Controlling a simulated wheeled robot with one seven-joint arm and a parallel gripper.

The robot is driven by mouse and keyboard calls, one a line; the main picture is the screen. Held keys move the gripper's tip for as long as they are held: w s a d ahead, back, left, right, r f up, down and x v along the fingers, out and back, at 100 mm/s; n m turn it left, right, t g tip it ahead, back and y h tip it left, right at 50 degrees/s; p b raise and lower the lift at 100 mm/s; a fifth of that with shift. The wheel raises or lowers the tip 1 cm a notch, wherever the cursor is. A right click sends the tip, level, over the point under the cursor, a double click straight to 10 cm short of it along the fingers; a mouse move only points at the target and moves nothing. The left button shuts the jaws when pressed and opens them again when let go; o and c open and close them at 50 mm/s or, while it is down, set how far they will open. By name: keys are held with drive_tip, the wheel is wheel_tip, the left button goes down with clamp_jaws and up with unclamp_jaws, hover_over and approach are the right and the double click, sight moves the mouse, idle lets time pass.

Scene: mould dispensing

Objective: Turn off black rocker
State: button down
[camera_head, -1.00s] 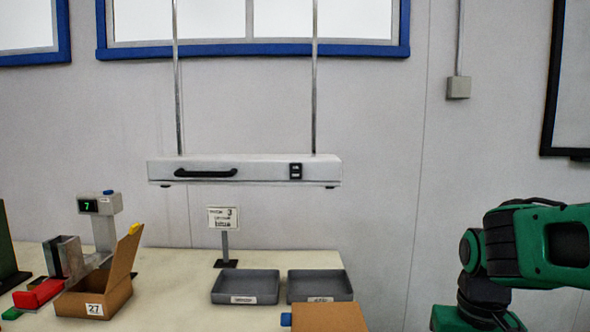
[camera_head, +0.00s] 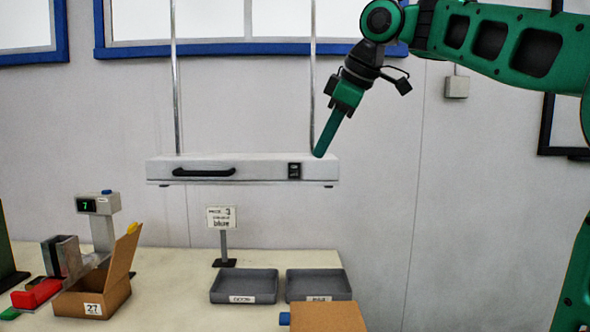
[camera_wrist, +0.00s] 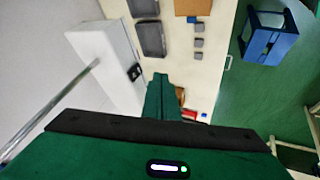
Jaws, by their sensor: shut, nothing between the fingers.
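The black rocker (camera_head: 294,171) is a small dark switch on the front face of the white hanging bar unit (camera_head: 265,171), near its right end. It also shows in the wrist view (camera_wrist: 134,72) as a dark patch on the white housing (camera_wrist: 100,42). My gripper (camera_head: 319,155) is shut and empty. In the head view its green fingers point down and left, with the tips just above and right of the rocker. In the wrist view the fingers (camera_wrist: 162,80) show beside the rocker with a visible gap. The rocker's tilt is too small to tell.
A black handle (camera_head: 203,172) is on the unit's left part, and thin metal rods (camera_head: 176,90) hold the unit up. Below are grey trays (camera_head: 243,287), a sign (camera_head: 221,217), an open cardboard box (camera_head: 105,290) and a scale display (camera_head: 87,205). The space before the unit is open.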

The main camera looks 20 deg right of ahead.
drive_tip(key=r, duration=0.1)
drive_tip(key=a+n, duration=0.1)
drive_tip(key=a+r, duration=0.1)
drive_tip(key=shift+w+r+n, duration=0.25)
drive_tip(key=shift+r+n, duration=0.1)
drive_tip(key=shift+n, duration=0.05)
drive_tip(key=shift+w+f, duration=0.1)
